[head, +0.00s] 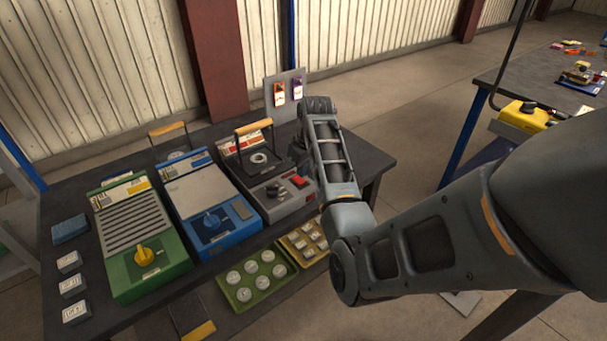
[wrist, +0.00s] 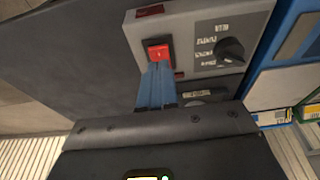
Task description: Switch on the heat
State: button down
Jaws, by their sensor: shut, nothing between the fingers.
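The grey unit (head: 284,204) with a red and white label stands at the right end of the row on the table. Its front panel has a red rocker switch (head: 299,181) and a black knob (head: 272,190). In the wrist view the switch (wrist: 159,52) sits in a dark frame, with the knob (wrist: 229,50) to its right. My gripper (wrist: 157,68) is shut and empty, its blue fingertips at the lower edge of the switch. I cannot tell if they touch it. In the head view my arm hides the fingers.
A blue unit (head: 208,204) and a green unit (head: 138,235) stand left of the grey one. Trays with round pieces (head: 255,281) and square pieces (head: 304,243) lie in front. A small upright board (head: 285,98) with tags stands behind. Another table (head: 545,80) is at right.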

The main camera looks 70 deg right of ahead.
aim_at(299, 180)
jog(key=shift+s+f, duration=0.15)
jog(key=shift+f, duration=0.95)
jog(key=shift+a, duration=0.1)
jog(key=shift+f, duration=0.25)
jog(key=shift+r+p, duration=0.1)
jog(key=shift+p, duration=0.2)
jog(key=shift+w+d+r, duration=0.25)
jog(key=shift+w+d, duration=0.1)
jog(key=shift+w, duration=0.2)
